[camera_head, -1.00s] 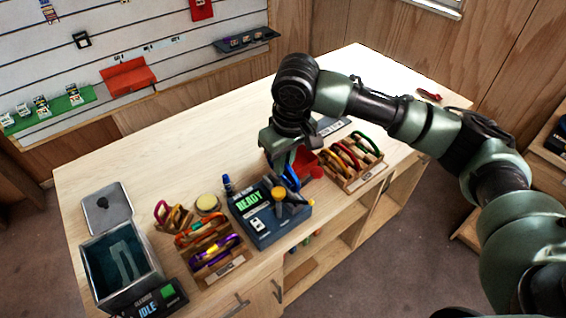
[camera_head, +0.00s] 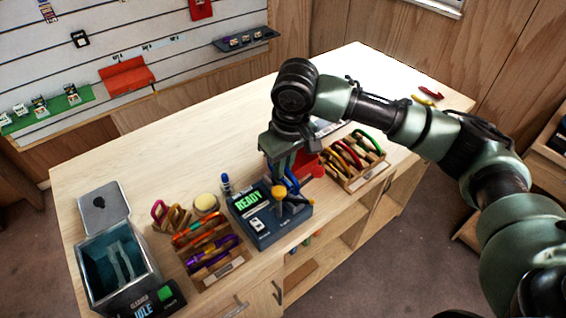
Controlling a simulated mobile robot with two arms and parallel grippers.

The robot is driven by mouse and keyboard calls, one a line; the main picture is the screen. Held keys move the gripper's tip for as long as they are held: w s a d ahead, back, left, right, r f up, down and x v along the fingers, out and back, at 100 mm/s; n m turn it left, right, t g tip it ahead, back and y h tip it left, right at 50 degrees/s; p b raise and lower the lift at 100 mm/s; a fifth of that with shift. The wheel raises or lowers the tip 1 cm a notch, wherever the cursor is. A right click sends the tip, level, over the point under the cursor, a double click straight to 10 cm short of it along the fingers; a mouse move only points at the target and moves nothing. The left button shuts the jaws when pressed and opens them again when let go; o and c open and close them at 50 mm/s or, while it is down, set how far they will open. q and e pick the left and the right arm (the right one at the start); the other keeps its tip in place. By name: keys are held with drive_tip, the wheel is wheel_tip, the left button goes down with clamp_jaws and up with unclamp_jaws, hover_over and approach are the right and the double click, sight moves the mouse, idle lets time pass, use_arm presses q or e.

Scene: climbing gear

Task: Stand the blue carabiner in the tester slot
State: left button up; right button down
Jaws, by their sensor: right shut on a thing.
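The blue carabiner (camera_head: 293,184) shows as a small blue curve below my right gripper (camera_head: 283,172), which is shut on it. The gripper points down and hides much of the carabiner. The dark blue tester (camera_head: 272,236) stands near the front edge of the workbench, with a green READY screen and a yellow knob. The carabiner is at the tester's back right part. The slot itself is hidden, so I cannot tell whether the carabiner is in it. My left gripper is not in view.
A wooden rack (camera_head: 366,179) of red and green carabiners stands right of the tester, with a red object (camera_head: 308,166) between. Another rack (camera_head: 222,271) with purple and orange gear and an open metal bin (camera_head: 84,259) stand left. The bench's back left is clear.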

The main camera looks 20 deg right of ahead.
sight(283, 180)
drive_tip(key=shift+f, duration=0.15)
drive_tip(key=shift+f, duration=0.55)
drive_tip(key=shift+f, duration=0.1)
drive_tip(key=shift+f, duration=1.1)
drive_tip(key=shift+f, duration=0.6)
drive_tip(key=c, duration=1.4)
unclamp_jaws()
